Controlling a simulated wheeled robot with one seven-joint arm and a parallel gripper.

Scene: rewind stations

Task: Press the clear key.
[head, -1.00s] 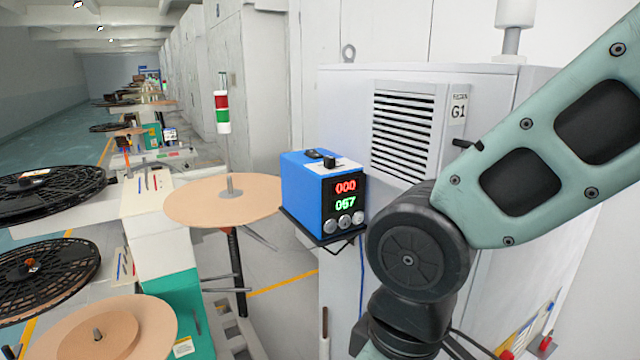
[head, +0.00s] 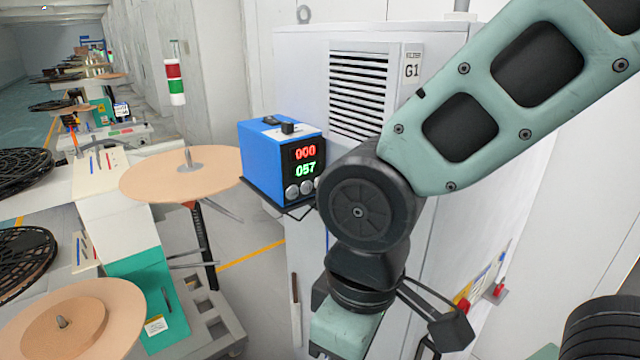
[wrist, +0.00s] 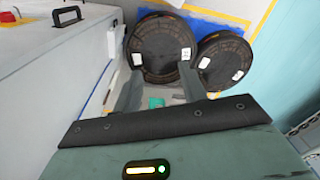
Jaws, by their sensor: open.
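A blue counter box (head: 262,163) sits on a black bracket at the left side of a grey cabinet. Its dark front shows red 000 above green 057. Round silver keys (head: 292,191) line the bottom of that face; my arm partly covers the right end of the row, and no key label is readable. My gripper (wrist: 160,70) shows in the wrist view, its two grey fingers apart and empty. It points at dark reels near the floor; the counter box is not in the wrist view.
The grey cabinet (head: 300,80) marked G1 stands behind the box and my arm. A tan disc (head: 150,178) is left of the box, with a red-green signal light (head: 175,85) behind. Dark round reels (wrist: 165,45) stand near a wall. Yellow-lined floor shows below the box.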

